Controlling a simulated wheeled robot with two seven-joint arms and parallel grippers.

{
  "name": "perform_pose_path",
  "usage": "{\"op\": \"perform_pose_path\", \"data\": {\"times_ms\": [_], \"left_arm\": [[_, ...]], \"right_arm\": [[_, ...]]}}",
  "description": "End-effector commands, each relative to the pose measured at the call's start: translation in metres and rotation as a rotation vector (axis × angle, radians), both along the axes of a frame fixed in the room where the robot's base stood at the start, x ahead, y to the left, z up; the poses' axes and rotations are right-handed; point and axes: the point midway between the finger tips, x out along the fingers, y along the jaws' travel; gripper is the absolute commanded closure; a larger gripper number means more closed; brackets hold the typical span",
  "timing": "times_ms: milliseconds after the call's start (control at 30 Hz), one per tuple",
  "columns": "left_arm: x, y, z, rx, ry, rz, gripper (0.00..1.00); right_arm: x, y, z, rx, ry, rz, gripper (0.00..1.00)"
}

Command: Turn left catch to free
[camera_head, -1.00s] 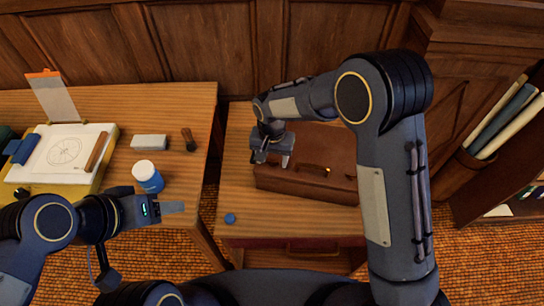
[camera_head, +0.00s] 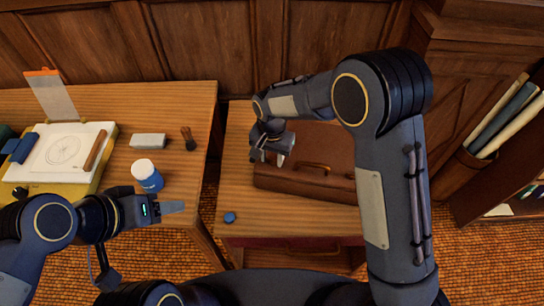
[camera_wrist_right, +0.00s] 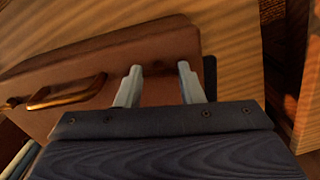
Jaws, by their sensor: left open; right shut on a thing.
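A brown case (camera_head: 318,187) with a handle (camera_head: 314,166) lies on the right-hand table. It also fills much of the right wrist view (camera_wrist_right: 100,62), where its handle (camera_wrist_right: 66,92) is left of the fingers. My right gripper (camera_head: 270,160) reaches down to the left end of the case. In the right wrist view its two fingers (camera_wrist_right: 160,86) stand a little apart, shut on the left catch, which they and the gripper body mostly hide. The catch's angle cannot be made out. My left gripper (camera_head: 175,207) is open and empty, in front of the left-hand table, away from the case.
A blue knob-like object (camera_head: 229,217) lies near the right table's front edge. A gap separates the tables.

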Motion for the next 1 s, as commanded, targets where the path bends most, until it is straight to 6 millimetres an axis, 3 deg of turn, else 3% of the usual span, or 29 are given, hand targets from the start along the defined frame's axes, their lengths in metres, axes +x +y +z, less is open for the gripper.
{"op": "perform_pose_path", "data": {"times_ms": [433,1000], "left_arm": [[0.0000,0.0000,-0.0100,0.000,0.000,0.000,0.44],[0.0000,0.0000,-0.0016,0.000,0.000,0.000,0.44]], "right_arm": [[0.0001,0.0004,0.0002,-0.001,-0.002,-0.406,0.89],[0.0002,0.0003,0.0020,0.000,-0.002,-0.947,0.89]]}}
